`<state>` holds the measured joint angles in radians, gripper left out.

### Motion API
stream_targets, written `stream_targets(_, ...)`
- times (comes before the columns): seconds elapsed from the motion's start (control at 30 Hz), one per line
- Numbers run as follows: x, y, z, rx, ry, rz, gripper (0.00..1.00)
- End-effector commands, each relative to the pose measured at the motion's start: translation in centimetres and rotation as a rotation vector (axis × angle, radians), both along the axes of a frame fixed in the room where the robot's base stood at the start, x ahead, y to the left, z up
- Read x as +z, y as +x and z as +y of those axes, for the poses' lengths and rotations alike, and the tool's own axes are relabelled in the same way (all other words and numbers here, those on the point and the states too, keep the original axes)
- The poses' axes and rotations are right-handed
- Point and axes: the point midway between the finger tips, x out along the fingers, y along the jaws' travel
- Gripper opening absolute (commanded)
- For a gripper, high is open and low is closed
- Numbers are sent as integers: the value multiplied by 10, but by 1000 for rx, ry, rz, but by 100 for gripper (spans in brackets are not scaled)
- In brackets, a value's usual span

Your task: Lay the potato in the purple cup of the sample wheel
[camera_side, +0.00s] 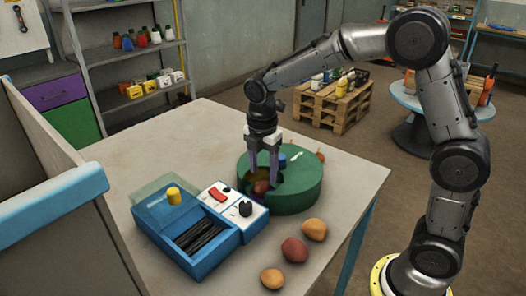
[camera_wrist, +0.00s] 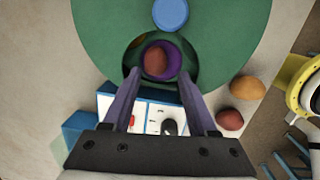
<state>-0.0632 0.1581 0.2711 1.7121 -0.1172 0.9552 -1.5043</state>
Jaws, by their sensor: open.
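The sample wheel is a green drum (camera_side: 308,190) on the table, with a round opening in its cover; the drum also fills the top of the wrist view (camera_wrist: 100,30). The purple cup (camera_wrist: 172,72) shows in that opening. A reddish-brown potato (camera_wrist: 155,60) lies within the cup's rim; it also shows in the side view (camera_side: 261,187). My gripper (camera_side: 264,178) is open, pointing down at the opening. In the wrist view its fingers (camera_wrist: 159,78) stand apart either side of the cup's near part. Whether a finger touches the potato is unclear.
Potatoes lie loose on the table right of the wheel: one tan (camera_side: 314,229), one reddish (camera_side: 294,249), one light brown (camera_side: 272,279). A white control panel (camera_side: 236,208) and blue box (camera_side: 190,240) stand close left of the wheel. The back left of the table is clear.

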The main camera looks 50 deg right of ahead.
Motion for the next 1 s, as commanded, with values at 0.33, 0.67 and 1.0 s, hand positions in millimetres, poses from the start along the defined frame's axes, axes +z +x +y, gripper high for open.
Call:
stream_targets(0.33,58,-2,6,1,0,-2,59)
stream_targets(0.67,72,-10,6,-35,6,-16,59)
stream_targets(1.0,113,-119,-3,-715,165,-243,59)
